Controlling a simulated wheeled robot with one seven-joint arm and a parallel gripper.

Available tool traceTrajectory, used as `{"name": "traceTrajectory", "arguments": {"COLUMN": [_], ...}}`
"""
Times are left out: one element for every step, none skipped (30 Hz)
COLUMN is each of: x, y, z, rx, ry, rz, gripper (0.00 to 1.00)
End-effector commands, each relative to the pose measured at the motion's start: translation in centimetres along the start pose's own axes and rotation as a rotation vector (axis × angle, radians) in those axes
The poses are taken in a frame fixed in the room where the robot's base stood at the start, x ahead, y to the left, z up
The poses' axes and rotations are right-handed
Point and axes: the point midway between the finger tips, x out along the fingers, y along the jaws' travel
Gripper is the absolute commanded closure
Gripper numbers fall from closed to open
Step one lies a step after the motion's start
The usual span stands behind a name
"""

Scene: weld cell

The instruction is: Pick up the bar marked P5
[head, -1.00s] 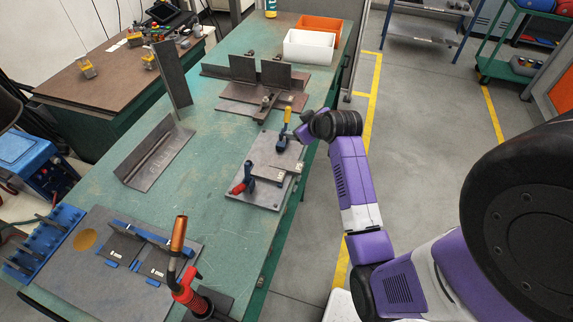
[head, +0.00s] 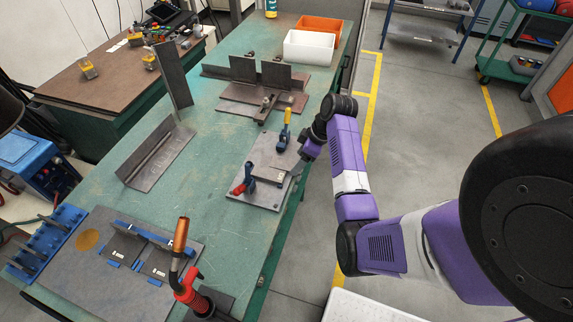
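No marking P5 can be read in the head view, so I cannot tell which piece is that bar. Flat grey steel pieces (head: 272,173) lie in the clamp fixture (head: 252,194) on the green table, between two toggle clamps, one with a yellow handle (head: 287,117) and one with a red handle (head: 238,188). My gripper (head: 302,160) is low at the right edge of this fixture, beside the steel pieces. Its fingers are small and dark here, and whether they touch or hold a piece cannot be made out.
A steel angle (head: 157,158) and an upright plate (head: 172,75) stand on the left of the table (head: 215,150). A welding torch (head: 180,260) rises at the near edge. White (head: 308,48) and orange (head: 320,27) bins stand at the far end.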

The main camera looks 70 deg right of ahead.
Motion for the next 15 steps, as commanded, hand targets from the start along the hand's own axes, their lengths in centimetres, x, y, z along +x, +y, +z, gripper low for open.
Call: {"name": "traceTrajectory", "arguments": {"x": [0.6,1.1,1.6,1.9,2.2,2.5,2.6,2.7,2.8,2.8,2.8,2.8,2.7,2.7,2.7], "y": [-0.2,-0.1,-0.1,-0.1,-0.1,-0.1,-0.1,-0.1,-0.1,-0.1,0.0,0.0,0.0,0.0,0.0], "z": [0.0,0.0,0.0,0.0,0.0,0.0,0.0,0.0,0.0,0.0,0.0,0.0,0.0,0.0,0.0], "rx": [0.000,0.000,0.000,0.000,0.000,0.000,0.000,0.000,0.000,0.000,0.000,0.000,0.000,0.000,0.000], "ry": [-0.002,-0.002,-0.001,-0.001,-0.001,-0.001,0.000,0.000,0.000,0.000,0.000,0.000,0.000,0.000,0.000], "rz": [-0.004,-0.003,-0.003,-0.002,-0.002,-0.001,-0.001,0.000,0.000,0.001,0.001,0.001,0.001,0.001,0.001], "gripper": [0.29,0.29,0.29,0.29,0.29,0.29,0.29,0.29,0.29,0.29,0.29,0.29,0.29,0.29,0.35]}}
